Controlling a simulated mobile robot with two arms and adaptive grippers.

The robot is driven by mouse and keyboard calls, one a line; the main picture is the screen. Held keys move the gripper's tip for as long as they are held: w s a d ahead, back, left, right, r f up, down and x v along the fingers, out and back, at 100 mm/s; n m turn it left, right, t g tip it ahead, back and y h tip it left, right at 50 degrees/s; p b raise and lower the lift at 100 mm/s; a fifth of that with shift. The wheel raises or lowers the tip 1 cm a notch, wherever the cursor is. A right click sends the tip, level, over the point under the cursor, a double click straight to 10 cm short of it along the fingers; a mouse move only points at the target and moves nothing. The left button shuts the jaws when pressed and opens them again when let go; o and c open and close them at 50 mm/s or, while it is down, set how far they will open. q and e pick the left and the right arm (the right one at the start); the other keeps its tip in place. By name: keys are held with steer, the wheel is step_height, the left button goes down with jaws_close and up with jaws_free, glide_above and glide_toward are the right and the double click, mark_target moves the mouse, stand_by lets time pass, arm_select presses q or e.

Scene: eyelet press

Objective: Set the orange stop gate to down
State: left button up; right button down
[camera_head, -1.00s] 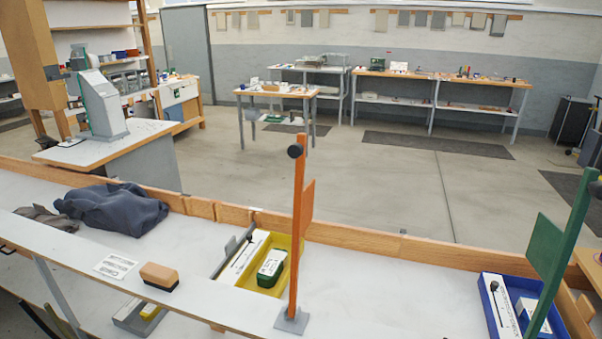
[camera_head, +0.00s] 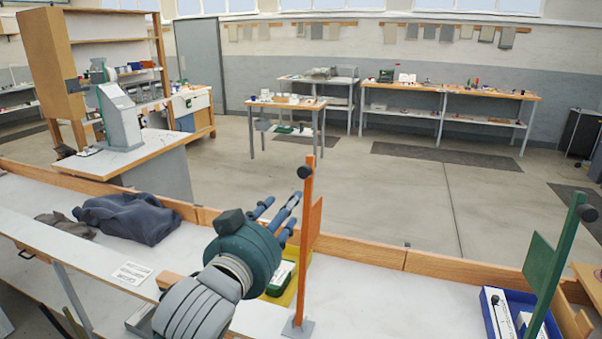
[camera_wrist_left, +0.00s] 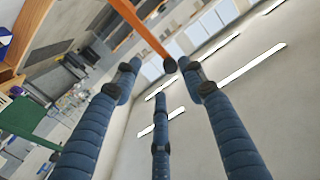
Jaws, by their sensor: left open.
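The orange stop gate (camera_head: 305,245) stands upright on a grey base plate at the front shelf, with a black knob at its top and a flag on its right side. In the left wrist view the orange bar (camera_wrist_left: 140,28) comes down from the top, its black knob near the fingertips. My left gripper (camera_head: 287,208) is just left of the gate's upper part, its blue fingers pointing up and right. In the wrist view the fingers (camera_wrist_left: 160,72) are spread and empty, with the knob appearing between them. Contact cannot be told. My right gripper is out of view.
A green gate (camera_head: 548,262) stands at the right by a blue bin (camera_head: 540,301). A yellow bin (camera_head: 289,294) is partly hidden behind my left gripper. A dark cloth (camera_head: 130,216) lies at the left. The shelf right of the orange gate is clear.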

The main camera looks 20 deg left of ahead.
mark_target(302, 173)
arm_select(q)
steer(key=shift+t, duration=0.3)
steer(key=w+r, duration=0.1)
steer(key=w, duration=0.2)
steer(key=w+r, duration=0.1)
steer(key=w, duration=0.2)
steer(key=w+r, duration=0.1)
steer(key=w, duration=0.2)
steer(key=shift+d, duration=0.15)
steer(key=shift+w+f, duration=0.15)
steer(key=shift+w, duration=0.4)
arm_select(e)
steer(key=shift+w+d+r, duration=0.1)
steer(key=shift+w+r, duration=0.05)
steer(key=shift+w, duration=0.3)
arm_select(q)
steer(key=c, duration=0.3)
jaws_close()
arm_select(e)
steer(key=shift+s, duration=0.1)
